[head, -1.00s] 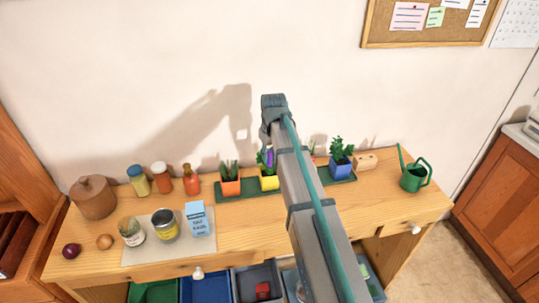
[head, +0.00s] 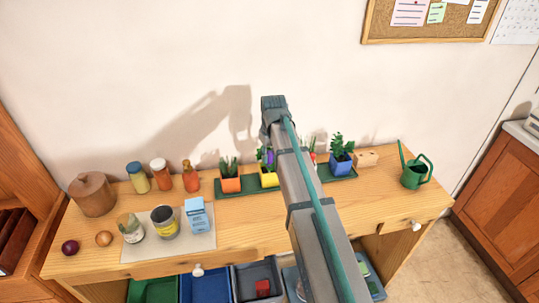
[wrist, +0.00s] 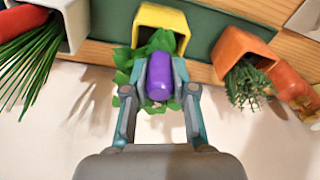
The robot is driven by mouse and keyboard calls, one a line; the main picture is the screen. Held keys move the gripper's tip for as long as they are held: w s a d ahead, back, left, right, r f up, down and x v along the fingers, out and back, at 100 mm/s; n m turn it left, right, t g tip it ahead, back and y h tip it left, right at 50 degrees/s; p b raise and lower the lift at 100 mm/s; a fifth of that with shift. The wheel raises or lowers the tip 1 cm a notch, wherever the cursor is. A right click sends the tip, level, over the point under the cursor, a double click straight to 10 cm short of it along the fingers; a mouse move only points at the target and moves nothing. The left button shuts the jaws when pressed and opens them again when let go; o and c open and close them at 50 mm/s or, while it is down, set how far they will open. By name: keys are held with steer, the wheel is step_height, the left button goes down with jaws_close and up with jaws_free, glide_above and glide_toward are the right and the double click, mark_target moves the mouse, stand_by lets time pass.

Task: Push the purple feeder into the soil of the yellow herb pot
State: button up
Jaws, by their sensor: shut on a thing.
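The purple feeder (wrist: 159,77) is between the two fingers of my gripper (wrist: 160,85) in the wrist view, and the gripper is shut on it. The feeder lies over the green leaves in front of the yellow herb pot (wrist: 163,20). Leaves and the feeder hide the soil, so I cannot tell whether the tip touches it. In the head view the feeder (head: 271,157) shows as a small purple patch above the yellow pot (head: 268,181), beside my arm. My gripper is hidden behind the arm there.
The orange pot (head: 230,185) stands left of the yellow pot on the green tray (head: 249,188); the blue pot (head: 341,164) stands to the right. A white pot (wrist: 74,28) is close by in the wrist view. A green watering can (head: 415,177) stands at the right end.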

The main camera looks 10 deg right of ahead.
steer(key=shift+f+b, duration=0.5)
steer(key=shift+f, duration=0.85)
steer(key=o, duration=1)
steer(key=shift+r, duration=0.1)
